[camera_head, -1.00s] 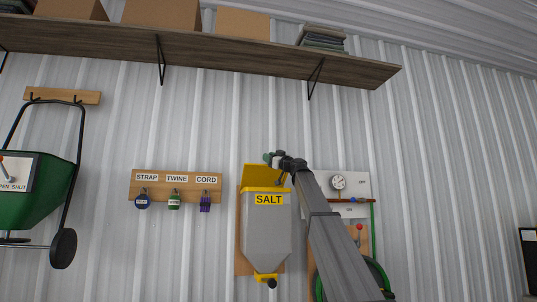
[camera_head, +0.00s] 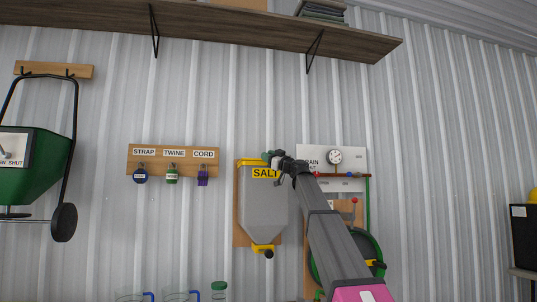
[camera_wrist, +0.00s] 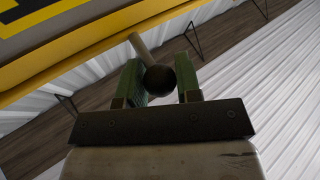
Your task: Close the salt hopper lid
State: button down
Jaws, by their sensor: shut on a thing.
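The salt hopper (camera_head: 264,209) is a grey bin with a yellow SALT label, mounted on a board on the wall. Its yellow lid (camera_head: 250,161) is swung down, low across the hopper's top. I cannot tell whether it sits flush. My gripper (camera_head: 273,157) is at the upper right of the hopper. In the wrist view its green fingers are shut on a dark round knob (camera_wrist: 160,81) on a pale stem. Yellow parts of the hopper (camera_wrist: 110,48) fill the upper left there. My gripper hides part of the lid's right side in the head view.
A drain panel with a gauge (camera_head: 335,157) and a green hose (camera_head: 370,245) are right of the hopper, partly behind my arm. A hook board (camera_head: 131,162) with strap, twine and cord is to the left. A shelf (camera_head: 220,22) runs above. Jars (camera_head: 219,290) stand below.

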jog(key=shift+f, duration=0.45)
jog(key=c, duration=0.8)
grip_release()
jog(key=shift+r, duration=0.1)
jog(key=shift+s+d, duration=0.15)
jog(key=shift+d, duration=0.1)
jog(key=v, duration=1)
